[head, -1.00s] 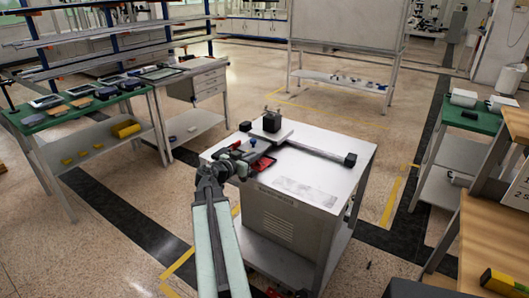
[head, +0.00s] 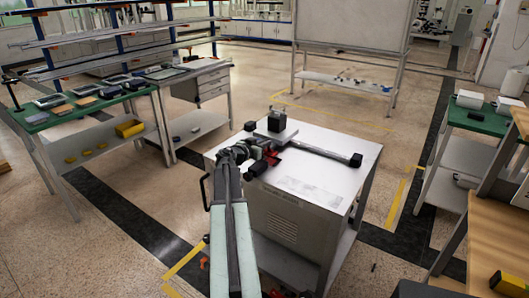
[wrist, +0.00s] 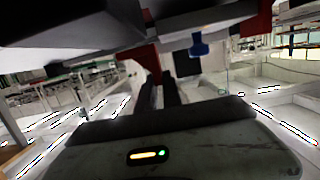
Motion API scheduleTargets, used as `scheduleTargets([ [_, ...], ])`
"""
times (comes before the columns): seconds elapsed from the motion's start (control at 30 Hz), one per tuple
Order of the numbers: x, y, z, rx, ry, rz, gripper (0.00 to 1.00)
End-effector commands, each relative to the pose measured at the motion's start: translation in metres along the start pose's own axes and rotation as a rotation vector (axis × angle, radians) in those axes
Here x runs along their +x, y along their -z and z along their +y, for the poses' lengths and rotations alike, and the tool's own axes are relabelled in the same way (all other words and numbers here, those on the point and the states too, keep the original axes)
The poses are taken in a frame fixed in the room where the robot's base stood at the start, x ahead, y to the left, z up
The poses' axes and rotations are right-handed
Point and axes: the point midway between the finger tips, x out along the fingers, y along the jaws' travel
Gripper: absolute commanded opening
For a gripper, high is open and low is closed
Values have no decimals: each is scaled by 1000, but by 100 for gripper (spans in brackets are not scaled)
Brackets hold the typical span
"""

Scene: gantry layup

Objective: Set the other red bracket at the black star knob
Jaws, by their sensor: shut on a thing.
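I cannot make out the black star knob for sure in either view.
The white cabinet (head: 312,187) carries a black block (head: 278,120) and a long rail ending in a dark end piece (head: 356,160). Its front right top is clear. A green-topped table (head: 75,112) is at left; another green-topped bench (head: 474,121) is at right.

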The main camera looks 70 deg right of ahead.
Motion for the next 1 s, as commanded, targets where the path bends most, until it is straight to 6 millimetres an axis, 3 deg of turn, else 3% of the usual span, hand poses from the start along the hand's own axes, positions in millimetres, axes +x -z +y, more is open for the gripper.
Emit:
scheduleTargets([
  [0.17,10,-34,4,1,-6,0,0],
  [0.6,12,-36,7,1,-10,0,0],
  [0.63,12,-34,7,2,-10,0,18],
  [0.7,12,-34,7,2,-10,0,32],
  [1.0,12,-32,8,2,-11,0,32],
])
